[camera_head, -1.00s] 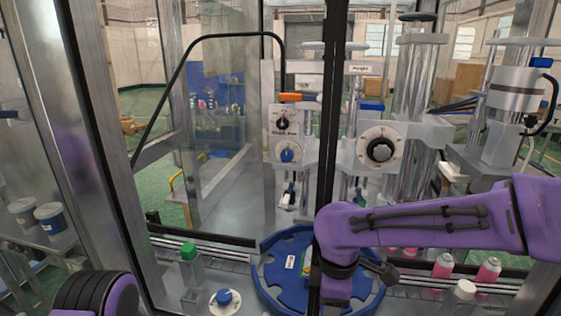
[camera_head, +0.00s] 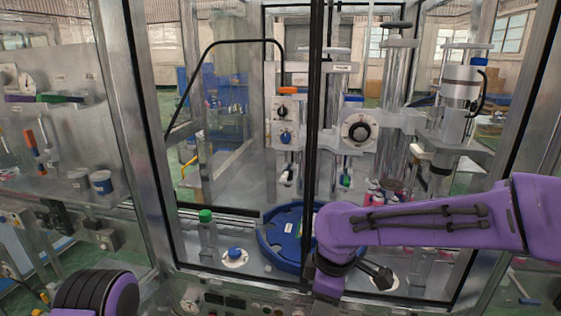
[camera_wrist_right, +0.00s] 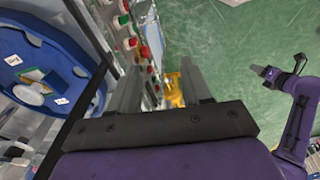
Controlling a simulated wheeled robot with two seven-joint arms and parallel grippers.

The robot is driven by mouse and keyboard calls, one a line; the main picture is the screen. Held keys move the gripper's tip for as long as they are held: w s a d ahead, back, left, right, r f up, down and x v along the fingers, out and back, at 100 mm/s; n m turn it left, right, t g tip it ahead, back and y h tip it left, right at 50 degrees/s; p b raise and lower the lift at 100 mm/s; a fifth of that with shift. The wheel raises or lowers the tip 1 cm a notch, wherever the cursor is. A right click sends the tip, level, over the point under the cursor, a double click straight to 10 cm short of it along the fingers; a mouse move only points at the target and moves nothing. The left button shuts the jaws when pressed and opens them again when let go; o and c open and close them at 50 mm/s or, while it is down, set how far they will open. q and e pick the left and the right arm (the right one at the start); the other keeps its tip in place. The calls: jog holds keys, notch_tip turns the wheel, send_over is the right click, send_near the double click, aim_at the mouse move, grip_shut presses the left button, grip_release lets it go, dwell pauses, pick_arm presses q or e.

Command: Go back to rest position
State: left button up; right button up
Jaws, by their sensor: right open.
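My right arm (camera_head: 420,218) reaches in from the right in the head view, in front of the machine. Its wrist bends down over the front frame, and its fingers are not clear there. In the right wrist view my right gripper (camera_wrist_right: 162,72) is open, with two grey fingers apart and nothing between them. The floor and a button panel show beyond them. A rounded purple and black part of my left arm (camera_head: 95,293) shows at the lower left. Another purple arm (camera_wrist_right: 300,115), apparently my left, shows in the right wrist view; its dark tip is too small to read.
A blue round table (camera_head: 284,245) sits inside the framed machine, partly behind my right arm. A dark upright post (camera_head: 313,110) crosses the front. The button panel (camera_wrist_right: 137,45) is close to the right fingers. Green floor (camera_wrist_right: 230,45) is open beyond.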

jog(key=w+a+f+m+t+y+b, duration=0.25)
jog(key=w+f+m+t+y, duration=0.2)
jog(key=f+m, duration=0.5)
jog(key=s+d+f+m+t+h+b, duration=0.1)
jog(key=s+d+f+m+h, duration=0.1)
jog(key=d+f+m, duration=0.55)
jog(key=s+d+f+m+t+h+b, duration=0.2)
jog(key=d+f, duration=0.2)
jog(key=f, duration=0.6)
pick_arm(q)
notch_tip(320, 180, down, 11)
jog(key=b, duration=0.5)
jog(key=shift+w, duration=0.3)
pick_arm(e)
jog(key=s+d+f+m+g+h, duration=0.1)
jog(key=s+d+f, duration=0.3)
jog(key=s, duration=0.4)
jog(key=s+d+f+g+h, duration=0.2)
jog(key=s+d+f, duration=0.2)
jog(key=s+f, duration=0.3)
jog(key=s+d+f+m+g+h, duration=0.1)
jog(key=s+d+f, duration=0.4)
jog(key=s, duration=0.5)
jog(key=shift+f+m+g+h, duration=0.35)
jog(key=shift+f+g, duration=0.2)
jog(key=shift+g, duration=0.1)
